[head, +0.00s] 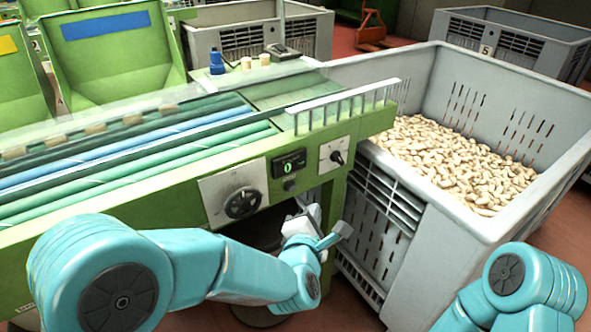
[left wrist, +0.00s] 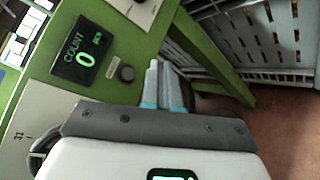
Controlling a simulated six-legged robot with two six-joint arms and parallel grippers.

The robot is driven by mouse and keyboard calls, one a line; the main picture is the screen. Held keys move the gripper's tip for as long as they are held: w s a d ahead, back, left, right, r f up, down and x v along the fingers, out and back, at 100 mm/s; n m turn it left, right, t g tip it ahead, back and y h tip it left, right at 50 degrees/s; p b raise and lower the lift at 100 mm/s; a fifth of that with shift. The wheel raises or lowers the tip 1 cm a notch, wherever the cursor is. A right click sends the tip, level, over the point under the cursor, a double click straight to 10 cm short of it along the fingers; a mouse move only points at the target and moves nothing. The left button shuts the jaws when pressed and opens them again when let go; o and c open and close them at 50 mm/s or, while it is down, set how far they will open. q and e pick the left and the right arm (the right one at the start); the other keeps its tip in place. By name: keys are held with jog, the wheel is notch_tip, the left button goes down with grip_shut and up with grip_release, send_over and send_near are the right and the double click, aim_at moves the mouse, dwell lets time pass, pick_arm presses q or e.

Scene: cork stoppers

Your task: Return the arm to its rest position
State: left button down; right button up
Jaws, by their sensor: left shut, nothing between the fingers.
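My left arm (head: 215,268) is teal and reaches in from the lower left of the head view. My left gripper (head: 338,236) is in front of the green machine (head: 362,132), below its control panel and beside the near wall of the grey crate. In the left wrist view my left gripper's fingers (left wrist: 161,72) lie close together, shut with nothing between them. I cannot tell whether the gripper touches the machine. My right arm (head: 515,285) shows at the lower right; its gripper is out of view.
The large grey crate (head: 392,238) at right holds many pale cork stoppers (head: 455,160). The machine carries a black knob (head: 242,203), a counter reading 0 (head: 289,163) and a dial (head: 336,156). Two corks and a blue bottle (head: 216,62) stand on its far end.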

pick_arm(q)
jog(key=a+f+n+g+y, duration=0.2)
jog(key=a+f+g+y, duration=0.1)
jog(key=a+f, duration=0.9)
jog(key=s+a+f+m+g+h, duration=0.1)
jog(key=s+a+f+m+g, duration=0.1)
jog(key=s+f+m+g, duration=0.45)
jog(key=s+a+f+m+g+h, duration=0.1)
jog(key=s+a+f+m, duration=0.2)
jog(key=s+f, duration=0.75)
jog(key=s+d+f+m+g+h, duration=0.3)
jog(key=s+d+m+g, duration=0.15)
jog(key=s+m, duration=0.75)
notch_tip(320, 180, up, 22)
jog(key=w+m+p, duration=0.1)
jog(key=p, duration=2.1)
jog(key=shift+w+r, duration=0.15)
jog(key=shift+w, duration=0.1)
